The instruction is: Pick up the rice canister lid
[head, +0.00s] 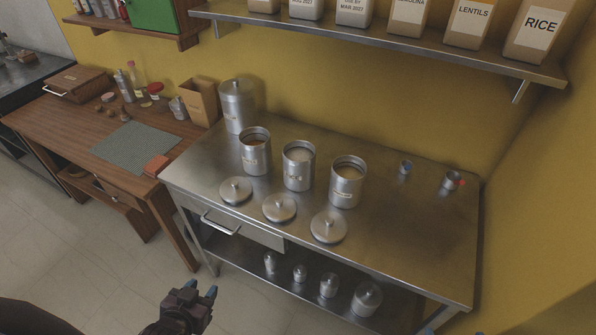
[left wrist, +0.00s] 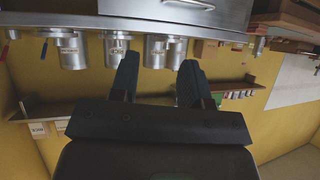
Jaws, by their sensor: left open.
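Three open steel canisters stand in a row on the steel table: left (head: 256,158), middle (head: 298,172) and right (head: 346,188). Their labels are too small to read, so I cannot tell which holds rice. Three round knobbed lids lie flat before them: left (head: 236,190), middle (head: 279,208) and right (head: 328,228). My left gripper (head: 200,290) is open and empty, low before the table's front edge and apart from the lids. Its spread fingers (left wrist: 157,78) show in the left wrist view, where the scene is upside down. Only possible tips of my right gripper (head: 428,331) show at the bottom edge.
A taller closed canister (head: 238,108) stands at the back left of the table. A drawer handle (head: 220,224) juts from the front. The table's front right is clear.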

